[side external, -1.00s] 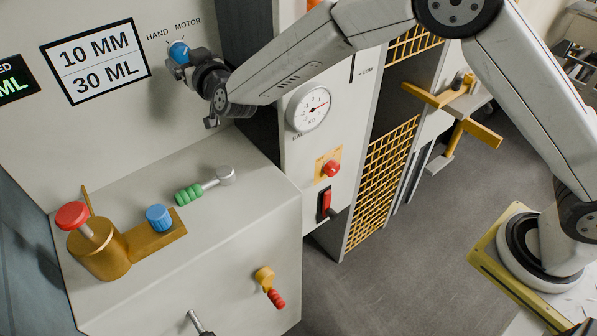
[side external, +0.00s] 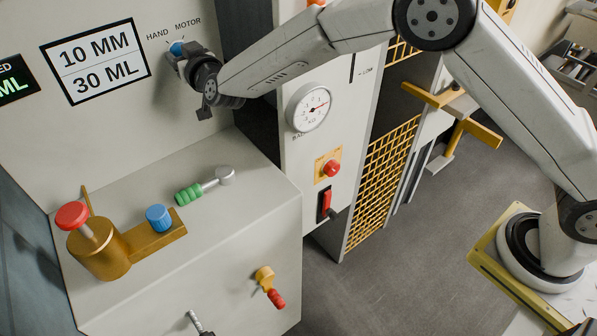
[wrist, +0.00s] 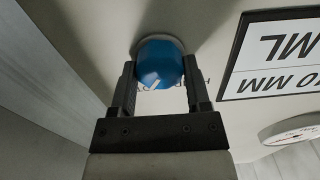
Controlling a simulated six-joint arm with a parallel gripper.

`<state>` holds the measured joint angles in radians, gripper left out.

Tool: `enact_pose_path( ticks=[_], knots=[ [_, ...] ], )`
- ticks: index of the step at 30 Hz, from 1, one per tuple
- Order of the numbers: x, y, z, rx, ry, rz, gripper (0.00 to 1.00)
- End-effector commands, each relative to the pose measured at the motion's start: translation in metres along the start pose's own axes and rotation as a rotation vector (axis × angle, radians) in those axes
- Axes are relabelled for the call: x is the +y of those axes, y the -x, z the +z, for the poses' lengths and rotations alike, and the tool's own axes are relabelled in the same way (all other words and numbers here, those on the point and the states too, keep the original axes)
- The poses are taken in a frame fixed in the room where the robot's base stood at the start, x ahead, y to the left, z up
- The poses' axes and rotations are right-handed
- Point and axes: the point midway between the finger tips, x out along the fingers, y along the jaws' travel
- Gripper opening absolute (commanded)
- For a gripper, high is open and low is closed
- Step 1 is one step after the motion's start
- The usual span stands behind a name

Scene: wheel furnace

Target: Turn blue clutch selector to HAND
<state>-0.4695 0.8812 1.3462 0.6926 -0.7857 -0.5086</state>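The blue clutch selector (side external: 177,48) is a round knob on the pale wall panel, under the HAND and MOTOR labels. In the wrist view the blue knob (wrist: 160,64) has a short white mark on its front, slanting off centre. My gripper (side external: 184,56) is at the knob. In the wrist view my gripper (wrist: 160,62) has one dark finger on each side of the knob, very close to or touching it. I cannot tell whether the fingers press on it. An upside-down H shows beside the right finger; the other label letters are mostly hidden.
A 10 MM / 30 ML sign (side external: 96,61) is left of the knob. Below is a bench (side external: 235,225) with a green-handled lever (side external: 189,193), a small blue knob (side external: 158,217) and a red-topped brass part (side external: 100,248). A dial gauge (side external: 310,108) is to the right.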

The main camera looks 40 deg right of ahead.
Motion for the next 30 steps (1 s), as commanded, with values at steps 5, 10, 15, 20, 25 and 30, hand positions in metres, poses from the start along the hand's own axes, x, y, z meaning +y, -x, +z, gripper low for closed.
enact_pose_path(
  ticks=[5, 10, 15, 20, 25, 30],
  knots=[
    [0.0001, 0.0001, -0.0001, 0.0, 0.0, 0.0, 0.03],
    [0.0001, 0.0002, -0.0001, 0.0, 0.008, 0.0, 0.03],
    [-0.0001, 0.0001, -0.0001, 0.0, 0.043, 0.001, 0.03],
    [-0.0003, 0.0001, -0.0001, 0.0, 0.113, 0.001, 0.03],
    [-0.0006, 0.0001, 0.0, 0.001, 0.227, 0.002, 0.03],
    [-0.001, 0.0001, 0.0001, 0.001, 0.374, 0.002, 0.03]
  ],
)
